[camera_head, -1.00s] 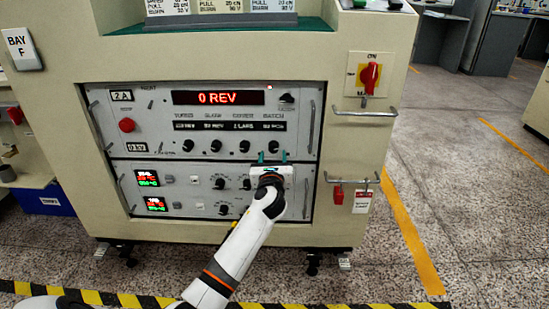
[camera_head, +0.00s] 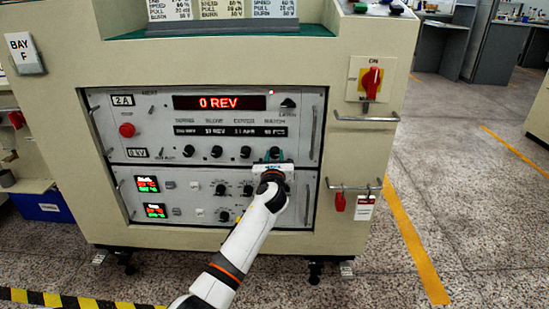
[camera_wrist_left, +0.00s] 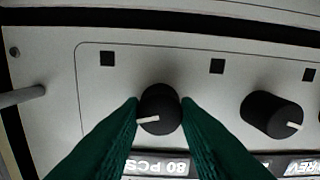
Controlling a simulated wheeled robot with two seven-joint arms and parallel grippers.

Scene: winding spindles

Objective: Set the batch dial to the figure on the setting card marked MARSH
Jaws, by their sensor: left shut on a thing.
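The batch dial is a black knob with a white pointer (camera_wrist_left: 159,110), seen close in the left wrist view, pointer towards the left. It is the rightmost of the upper row's knobs in the head view (camera_head: 274,152). My left gripper (camera_head: 272,159) is at it, its green fingers (camera_wrist_left: 160,112) shut on both sides of the knob. The window beside the knob (camera_wrist_left: 160,167) seems to read 80 PCS. Setting cards (camera_head: 222,9) stand on top of the machine; their headings are cut off, so I cannot tell which is MARSH. My right gripper is out of view.
A neighbouring black knob (camera_wrist_left: 271,113) is close beside the fingers. The red display (camera_head: 219,103) reads 0 REV. Metal handles (camera_head: 366,117) stick out at the panel's right, below a red rotary switch (camera_head: 371,82). The floor at the right is clear.

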